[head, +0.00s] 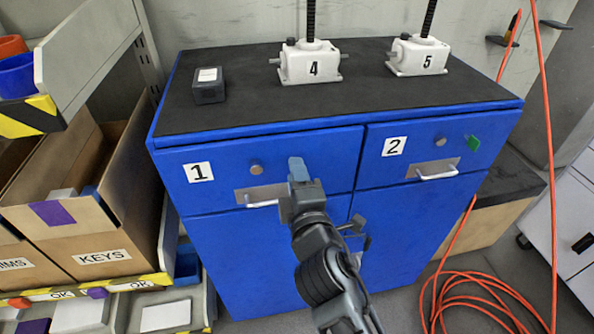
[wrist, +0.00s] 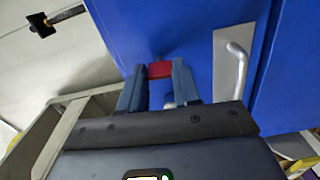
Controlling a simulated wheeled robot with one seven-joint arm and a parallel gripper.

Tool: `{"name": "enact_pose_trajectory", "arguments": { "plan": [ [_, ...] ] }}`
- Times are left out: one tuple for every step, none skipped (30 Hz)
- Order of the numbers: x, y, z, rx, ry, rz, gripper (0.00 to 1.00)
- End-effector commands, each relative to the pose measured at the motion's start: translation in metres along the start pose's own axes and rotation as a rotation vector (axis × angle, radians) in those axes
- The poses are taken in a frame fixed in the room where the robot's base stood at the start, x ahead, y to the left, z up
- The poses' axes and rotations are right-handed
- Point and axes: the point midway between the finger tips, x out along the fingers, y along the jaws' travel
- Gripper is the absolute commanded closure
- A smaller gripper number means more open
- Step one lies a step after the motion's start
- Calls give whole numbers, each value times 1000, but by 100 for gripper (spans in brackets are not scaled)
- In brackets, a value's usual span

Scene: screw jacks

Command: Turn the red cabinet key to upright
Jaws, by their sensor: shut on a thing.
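The red key (wrist: 160,70) shows in the wrist view as a small red block between my fingertips, against the blue cabinet. My gripper (wrist: 158,82) is shut on it. In the head view my gripper (head: 299,170) is at the front of drawer 1 and hides the key. The blue cabinet (head: 260,260) has two top drawers, labelled 1 and 2. I cannot tell the key's exact turn angle, since the wrist view is tilted.
Handles (head: 262,204) and (head: 437,176) stick out from the drawers. A green key (head: 473,142) is on drawer 2. Jacks 4 (head: 312,66) and 5 (head: 418,56) and a dark box (head: 208,86) stand on top. Shelving with a KEYS box (head: 95,235) is at left.

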Motion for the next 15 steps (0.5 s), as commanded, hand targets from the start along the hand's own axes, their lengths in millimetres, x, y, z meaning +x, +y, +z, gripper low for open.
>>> {"name": "enact_pose_trajectory", "arguments": {
  "plan": [
    [0, 1, -1, -18, 2, 0, 99],
    [0, 1, -1, -28, 2, 0, 99],
    [0, 0, -1, -40, 2, 0, 99],
    [0, 0, -1, -48, 2, 0, 99],
    [0, 0, -1, -55, 2, 0, 99],
    [0, 0, -1, -63, 2, 0, 99],
    [0, 0, -1, -68, 2, 0, 99],
    [0, 0, -1, -72, 2, 0, 99],
    [0, 0, -1, -76, 2, -1, 99],
    [0, 0, -1, -78, 2, -1, 99],
    [0, 0, -1, -80, 2, -1, 99],
    [0, -1, -1, -81, 2, -1, 99],
    [0, -1, -1, -82, 2, -1, 99],
    [0, -1, -1, -82, 3, -1, 99],
    [0, -1, -1, -83, 3, -1, 99]
  ]
}}
